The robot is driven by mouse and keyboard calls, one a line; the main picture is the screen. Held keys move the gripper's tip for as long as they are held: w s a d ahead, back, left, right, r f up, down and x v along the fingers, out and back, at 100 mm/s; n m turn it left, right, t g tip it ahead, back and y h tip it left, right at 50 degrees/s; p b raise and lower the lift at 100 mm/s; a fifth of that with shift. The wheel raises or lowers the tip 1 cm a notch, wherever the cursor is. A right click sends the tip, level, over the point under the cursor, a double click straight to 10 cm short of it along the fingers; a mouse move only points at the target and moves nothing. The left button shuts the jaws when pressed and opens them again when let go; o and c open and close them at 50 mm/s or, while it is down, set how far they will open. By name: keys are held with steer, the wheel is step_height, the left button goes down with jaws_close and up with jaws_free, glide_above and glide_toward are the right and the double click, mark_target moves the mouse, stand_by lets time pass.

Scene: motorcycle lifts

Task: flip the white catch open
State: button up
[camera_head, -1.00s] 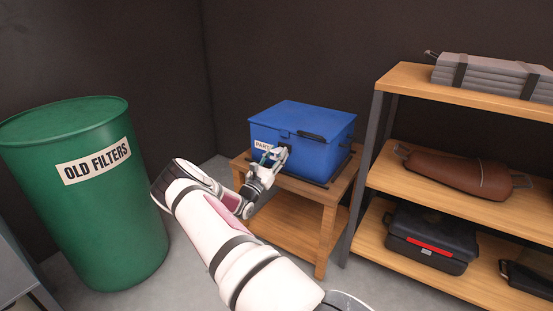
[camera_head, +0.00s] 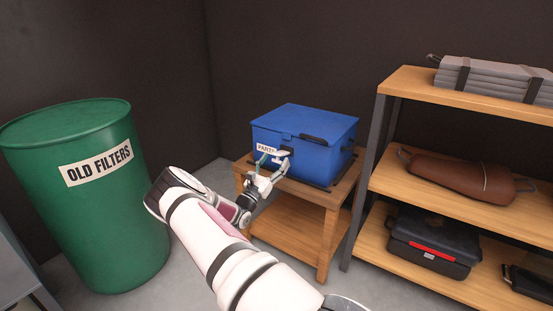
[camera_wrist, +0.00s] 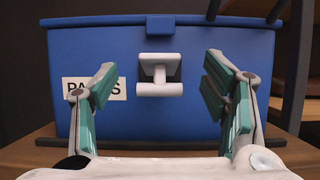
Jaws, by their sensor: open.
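The white catch (camera_wrist: 160,73) is on the front face of the blue box (camera_wrist: 200,40), below a small blue tab at the lid's edge. In the wrist view it sits centred between my fingers, farther off than the fingertips. The blue box (camera_head: 310,137) also shows in the head view, with its lid closed. My gripper (camera_wrist: 163,90) is open and empty, its green-padded fingers spread to either side of the catch, with no visible contact. In the head view my gripper (camera_head: 272,162) is at the box's front and partly covers it.
The box stands on a wooden stand (camera_head: 290,221). A green drum (camera_head: 85,225) marked OLD FILTERS is at left. A wooden shelf unit (camera_head: 400,184) at right holds a brown bag (camera_head: 460,177), a black case (camera_head: 433,242) and grey bundled slabs (camera_head: 500,78).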

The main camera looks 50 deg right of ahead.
steer(key=v, duration=0.9)
steer(key=shift+a, duration=0.3)
